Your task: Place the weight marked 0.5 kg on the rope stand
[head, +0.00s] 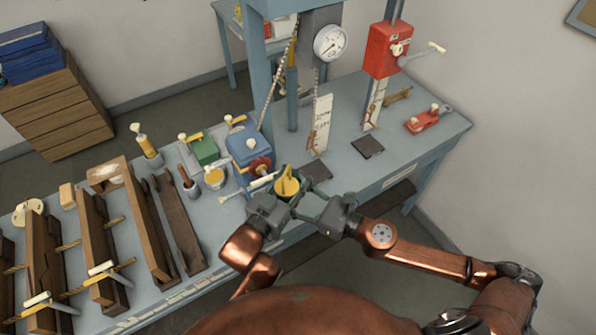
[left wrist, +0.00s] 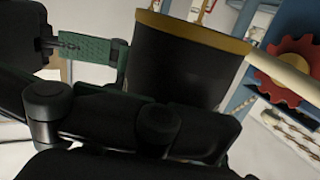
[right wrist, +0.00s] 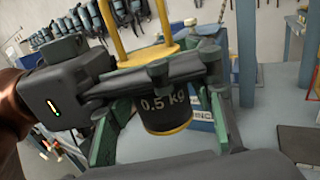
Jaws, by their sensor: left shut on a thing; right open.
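The 0.5 kg weight, a black cylinder with yellow rims and a yellow handle (head: 288,185), is held upright at the bench's front edge; its marking shows in the right wrist view (right wrist: 163,104). My left gripper (head: 275,197) is shut on it, and the black side (left wrist: 188,65) fills much of the left wrist view. My right gripper (head: 313,192) is open, its green fingers on either side of the weight; contact cannot be told. A blue frame (head: 257,65) with a hanging rope or chain stands behind, probably the rope stand.
A blue box with a red gear (head: 249,150) and a crank stands just left of the weight. A dial gauge (head: 330,42), a white scale board (head: 319,120) and a red crank box (head: 387,50) stand behind. Wooden racks (head: 125,220) crowd the left. The right front of the bench (head: 400,150) is mostly clear.

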